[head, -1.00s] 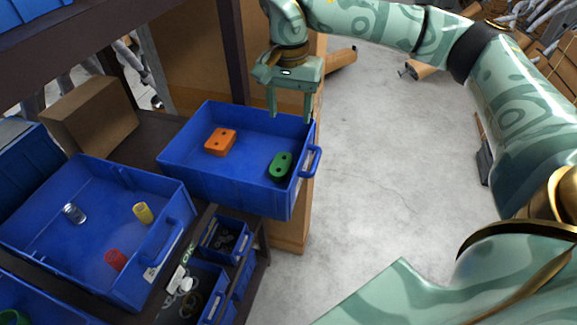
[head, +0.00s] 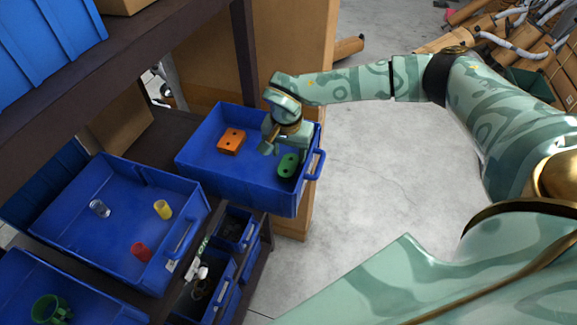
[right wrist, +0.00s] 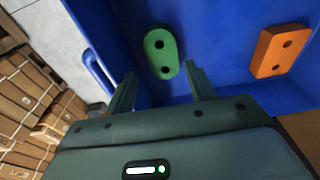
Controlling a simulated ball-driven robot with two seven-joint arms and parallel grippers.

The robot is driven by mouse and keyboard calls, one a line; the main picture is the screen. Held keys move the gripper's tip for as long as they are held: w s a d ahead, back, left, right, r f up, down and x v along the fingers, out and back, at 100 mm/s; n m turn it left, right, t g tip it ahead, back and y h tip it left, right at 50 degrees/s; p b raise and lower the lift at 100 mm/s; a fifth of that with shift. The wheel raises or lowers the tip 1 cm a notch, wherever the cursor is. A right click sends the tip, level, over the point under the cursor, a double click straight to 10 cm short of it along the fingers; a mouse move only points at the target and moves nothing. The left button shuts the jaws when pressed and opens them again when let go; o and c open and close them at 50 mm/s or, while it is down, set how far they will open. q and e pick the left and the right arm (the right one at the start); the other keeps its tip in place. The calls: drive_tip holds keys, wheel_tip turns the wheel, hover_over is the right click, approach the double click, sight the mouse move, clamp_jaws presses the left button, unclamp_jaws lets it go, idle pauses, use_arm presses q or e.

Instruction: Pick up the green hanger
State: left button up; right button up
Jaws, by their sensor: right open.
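The green hanger (head: 287,166) is an oblong block with two holes, lying on the floor of a blue bin (head: 205,180) near its right side. It also shows in the right wrist view (right wrist: 160,48). My right gripper (head: 288,151) is over that bin, above and beside the hanger. In the right wrist view its two fingers (right wrist: 161,73) are apart with nothing between them, and the hanger lies just beyond the tips. The gap down to the hanger is hard to judge. My left gripper is not in view.
An orange block (head: 231,141) with two holes lies in the same bin, left of the hanger. A blue bin (head: 105,255) at the left holds a red, a yellow and a clear piece. A dark shelf post (head: 241,50) stands behind. Open floor (head: 370,190) lies to the right.

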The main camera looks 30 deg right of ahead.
sight(288, 164)
drive_tip(key=f, duration=0.5)
drive_tip(key=shift+w+f+p, duration=0.1)
drive_tip(key=shift+w+p, duration=0.25)
drive_tip(key=shift+p, duration=0.05)
drive_tip(key=c, duration=0.8)
